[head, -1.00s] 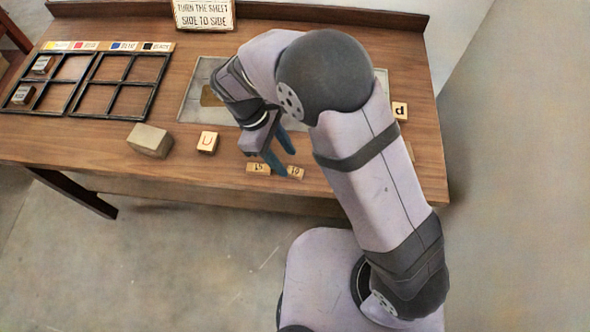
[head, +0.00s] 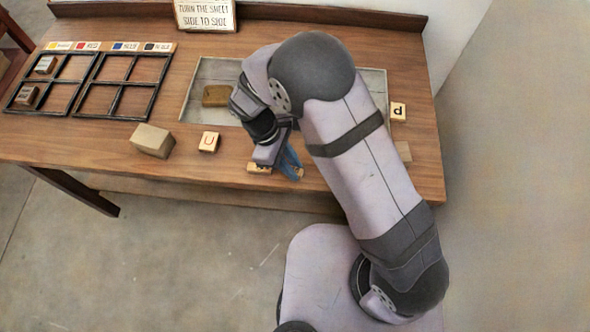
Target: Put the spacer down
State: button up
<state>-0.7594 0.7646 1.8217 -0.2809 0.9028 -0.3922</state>
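My gripper (head: 292,172) is low over the front of the wooden table, pointing down with blue fingers. Two small light wooden pieces are at its fingertips: one (head: 258,168) on the left, partly covered by the gripper, and one (head: 298,173) at the right, mostly hidden by the fingers. I cannot tell which piece is the spacer, nor whether the fingers grip either piece or only stand beside it. Their finger gap is hidden from this angle.
A U-marked block (head: 209,142) and larger tan block (head: 152,140) stand left. Behind lies a grey framed bed (head: 193,103) holding a brown piece (head: 215,96). A d-marked block (head: 398,112) sits right. Black divided trays (head: 72,112) occupy the far left.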

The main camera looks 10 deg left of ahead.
grip_shut()
jog(key=shift+r, duration=0.1)
